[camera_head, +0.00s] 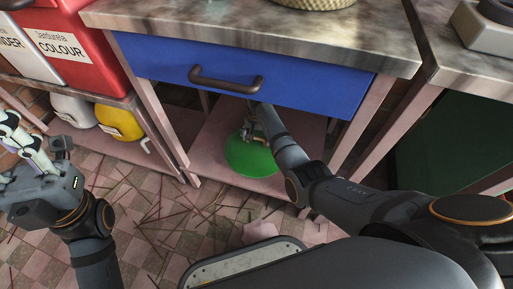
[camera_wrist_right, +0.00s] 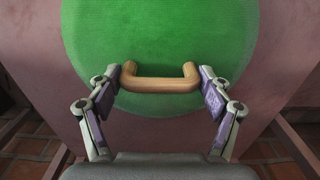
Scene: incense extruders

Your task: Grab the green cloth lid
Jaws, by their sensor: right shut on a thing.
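The green cloth lid (camera_head: 247,160) lies on the pink lower shelf under the blue drawer. In the right wrist view the lid (camera_wrist_right: 160,45) is a round green disc with a tan wooden handle (camera_wrist_right: 160,84). My right gripper (camera_head: 250,128) reaches down over the lid; in the right wrist view its two fingers (camera_wrist_right: 160,80) are shut on the handle, one at each end. Part of the lid is hidden behind my right arm in the head view. My left gripper (camera_head: 28,150) is at the left edge, away from the lid, and its fingertips are partly cut off.
The blue drawer (camera_head: 170,62) with a dark handle (camera_head: 225,81) hangs above the shelf (camera_head: 203,150), under a marble-look top (camera_head: 250,25). Pink table legs (camera_head: 155,105) flank the shelf. Yellow (camera_head: 120,122) and white containers stand at left. Thin sticks litter the tiled floor (camera_head: 150,215).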

